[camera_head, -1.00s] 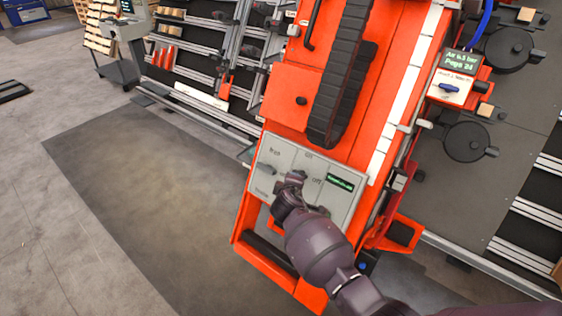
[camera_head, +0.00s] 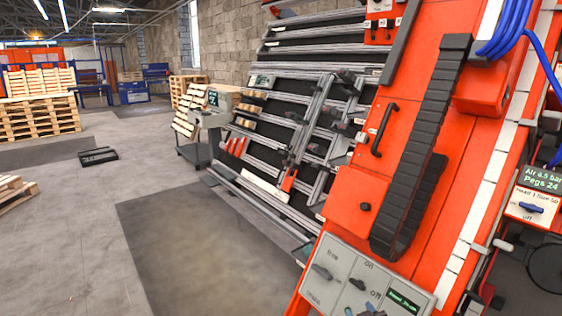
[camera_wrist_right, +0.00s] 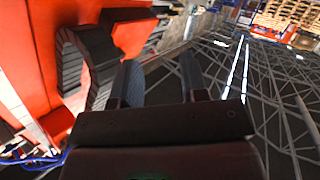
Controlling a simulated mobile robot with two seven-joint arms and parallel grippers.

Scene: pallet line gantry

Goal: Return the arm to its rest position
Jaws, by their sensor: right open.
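My right gripper (camera_wrist_right: 160,82) is open in the right wrist view, its two dark fingers apart with nothing between them. The panel sits on the orange gantry head (camera_head: 345,205) and carries two dark knobs (camera_head: 322,271) and a small green display. The second knob (camera_head: 357,284) is beside the on/off marks, clear of the gripper. The rest of my right arm and my left gripper are out of the head view.
A black cable chain (camera_head: 424,140) runs down the orange gantry, beside a dark handle (camera_head: 383,130). A slanted rack of metal rails (camera_head: 290,96) stands behind. A small valve box (camera_head: 530,205) is at the right. Open floor (camera_head: 75,240) lies to the left, with pallets (camera_head: 40,118) farther back.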

